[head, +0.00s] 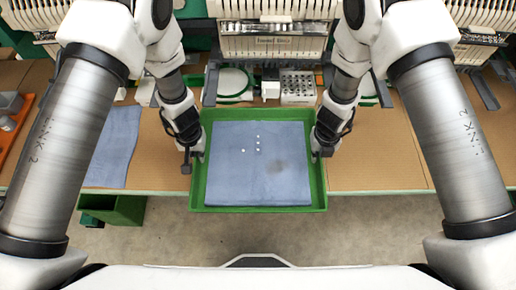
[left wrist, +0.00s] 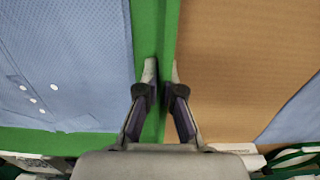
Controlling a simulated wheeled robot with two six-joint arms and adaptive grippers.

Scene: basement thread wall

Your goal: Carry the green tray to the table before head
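The green tray (head: 258,209) is in the middle of the head view, with a folded blue cloth (head: 240,180) in it. Several small white discs (head: 258,142) lie on the cloth. The tray's front part reaches past the worktop's front edge, over the floor. My left gripper (head: 191,160) is at the tray's left wall; in the left wrist view its fingers (left wrist: 162,72) stand on either side of the green wall, close against it. My right gripper (head: 322,152) is at the right wall and appears closed on it; its fingertips are small here.
The brown worktop (head: 375,155) is bare to the right. A blue cloth (head: 113,145) lies on it to the left, with an orange tray (head: 16,130) farther left. Embroidery machines (head: 270,40) stand behind the tray. A green bin (head: 115,210) is under the front edge.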

